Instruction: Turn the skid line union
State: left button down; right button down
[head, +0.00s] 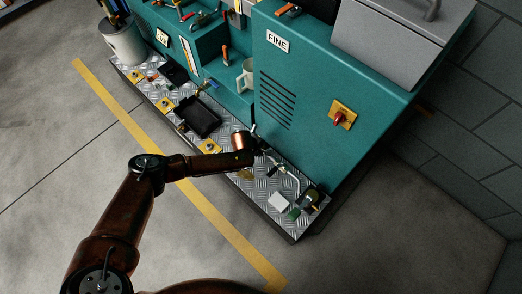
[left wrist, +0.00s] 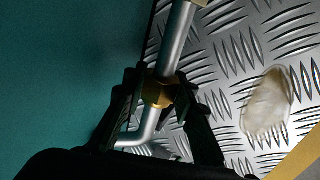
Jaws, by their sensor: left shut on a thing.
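The skid line union is a brass nut (left wrist: 158,93) on a silver pipe (left wrist: 175,42) in the left wrist view. The pipe bends below the nut. My left gripper (left wrist: 157,88) has one black finger on each side of the nut and is shut on it. In the head view my left gripper (head: 258,146) reaches the skid beside the teal cabinet, and the union is too small and covered to make out there. A bent silver pipe (head: 293,178) runs along the skid to its right. My right gripper is in neither view.
The teal cabinet (head: 310,100) with a red knob on a yellow plate (head: 341,115) stands close behind the gripper. A pale, cloth-like piece (left wrist: 265,103) lies on the tread plate. A black tray (head: 198,118) and a white block (head: 278,201) lie on the skid. The floor in front is clear.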

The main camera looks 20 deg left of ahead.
pick_arm(q)
jog(key=shift+s+t+p, duration=0.15)
jog(key=shift+t+p, duration=0.35)
jog(key=shift+p, duration=0.05)
jog(key=shift+t+h, duration=0.3)
jog(key=shift+t, duration=0.1)
jog(key=shift+f, duration=0.15)
jog(key=shift+t+p, duration=0.3)
jog(key=shift+p, duration=0.1)
jog(key=c, duration=2)
grip_release()
jog(key=o, duration=0.5)
